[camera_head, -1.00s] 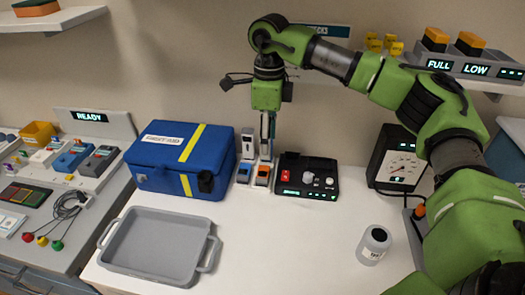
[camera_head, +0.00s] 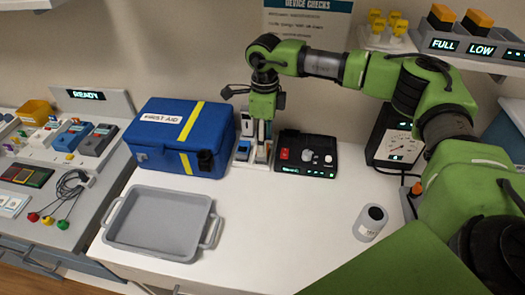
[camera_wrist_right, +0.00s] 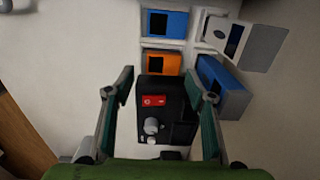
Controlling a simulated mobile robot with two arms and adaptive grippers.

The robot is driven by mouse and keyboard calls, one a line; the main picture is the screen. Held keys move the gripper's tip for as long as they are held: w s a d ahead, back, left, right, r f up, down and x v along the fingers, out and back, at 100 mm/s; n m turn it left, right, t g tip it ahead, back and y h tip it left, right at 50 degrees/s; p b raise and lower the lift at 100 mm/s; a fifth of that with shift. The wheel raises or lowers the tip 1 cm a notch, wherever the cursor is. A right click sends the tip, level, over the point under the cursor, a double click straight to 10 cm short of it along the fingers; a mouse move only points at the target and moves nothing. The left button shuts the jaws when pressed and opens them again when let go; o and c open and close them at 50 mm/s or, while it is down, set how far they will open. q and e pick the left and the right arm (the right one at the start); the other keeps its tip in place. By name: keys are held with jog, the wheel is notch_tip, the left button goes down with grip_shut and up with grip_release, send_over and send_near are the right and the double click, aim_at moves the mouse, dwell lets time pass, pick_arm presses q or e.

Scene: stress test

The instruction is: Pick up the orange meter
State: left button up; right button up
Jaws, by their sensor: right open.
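The orange meter (camera_wrist_right: 161,63) stands in a white holder in the right wrist view, with a dark screen on its face. A blue meter (camera_wrist_right: 165,23) is just beyond it. My right gripper (camera_wrist_right: 160,80) is open, its two fingers to either side of the orange meter's near end. I cannot tell whether they touch it. In the head view my right gripper (camera_head: 262,143) points down in front of the meter holder and mostly hides the orange meter.
A black device with a red switch (camera_wrist_right: 153,100) lies close to the fingers. A blue first aid box (camera_head: 183,140) stands left of the holder. A grey tray (camera_head: 150,248) and a grey bottle (camera_head: 370,222) are on the white table; its front middle is clear.

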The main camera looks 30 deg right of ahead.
jog(key=f, duration=0.3)
jog(key=shift+w+a+f+p, duration=0.2)
jog(key=shift+w+f+p, duration=0.1)
jog(key=shift+p, duration=0.1)
pick_arm(q)
jog(key=shift+s+d+r, duration=0.1)
jog(key=shift+s+r, duration=0.35)
jog(key=shift+r, duration=0.2)
pick_arm(e)
jog(key=shift+s, duration=0.1)
jog(key=c, duration=0.9)
pick_arm(q)
jog(key=shift+s+f, duration=0.1)
pick_arm(e)
jog(key=shift+o, duration=0.2)
jog(key=shift+r, duration=0.1)
